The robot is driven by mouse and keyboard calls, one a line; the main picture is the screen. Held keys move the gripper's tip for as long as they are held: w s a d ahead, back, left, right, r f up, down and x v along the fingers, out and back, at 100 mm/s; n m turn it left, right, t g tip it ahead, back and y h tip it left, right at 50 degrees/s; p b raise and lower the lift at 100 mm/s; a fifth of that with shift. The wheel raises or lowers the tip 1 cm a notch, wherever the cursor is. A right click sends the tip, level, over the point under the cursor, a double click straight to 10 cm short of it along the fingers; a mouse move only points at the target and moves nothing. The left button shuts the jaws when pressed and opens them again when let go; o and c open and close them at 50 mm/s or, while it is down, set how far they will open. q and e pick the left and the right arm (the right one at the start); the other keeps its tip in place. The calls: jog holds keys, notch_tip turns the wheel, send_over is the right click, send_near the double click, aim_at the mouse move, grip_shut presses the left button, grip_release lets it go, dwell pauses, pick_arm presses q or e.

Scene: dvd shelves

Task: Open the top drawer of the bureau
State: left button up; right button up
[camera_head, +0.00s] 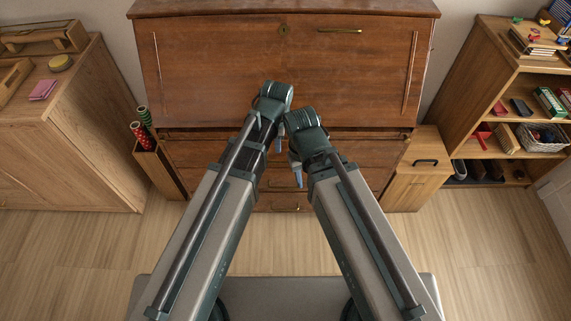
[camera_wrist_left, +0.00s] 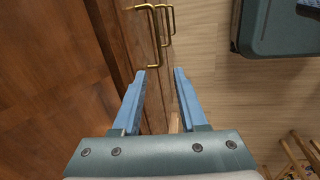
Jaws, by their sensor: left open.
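The brown wooden bureau (camera_head: 220,75) stands ahead, its large front panel shut. Its drawer fronts (camera_head: 205,155) lie below and are partly hidden by my arms. In the left wrist view, several brass drawer handles (camera_wrist_left: 153,40) stick out from the wooden front, one beyond another. My left gripper (camera_wrist_left: 160,72) is open and empty. The end of the nearest handle shows between its fingertips, but I cannot tell whether they touch it. In the head view, my left gripper (camera_head: 280,130) is mostly hidden. My right gripper (camera_head: 298,178) points down in front of the drawers; its jaw opening is unclear.
A wooden cabinet (camera_head: 70,130) stands at left, and a narrow bin (camera_head: 157,170) with rolls stands beside the bureau. A small wooden cabinet (camera_head: 415,172) and a bookshelf (camera_head: 475,85) stand at right. The floor (camera_head: 110,240) in front is clear. My two arms are close together.

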aim_at(281, 162)
pick_arm(q)
jog(key=shift+w+d+f+n, duration=0.1)
jog(key=shift+d+f+n, duration=0.05)
jog(key=shift+d+n, duration=0.25)
jog(key=w+f+b, duration=0.1)
jog(key=f+b, duration=0.8)
jog(key=w+f+b, duration=0.1)
jog(key=f+b, duration=0.3)
jog(key=shift+w+a+f+b, duration=0.1)
jog(key=shift+w+f+b, duration=0.2)
jog(key=shift+b, duration=0.05)
jog(key=shift+c, duration=0.2)
grip_shut()
dwell(0.9)
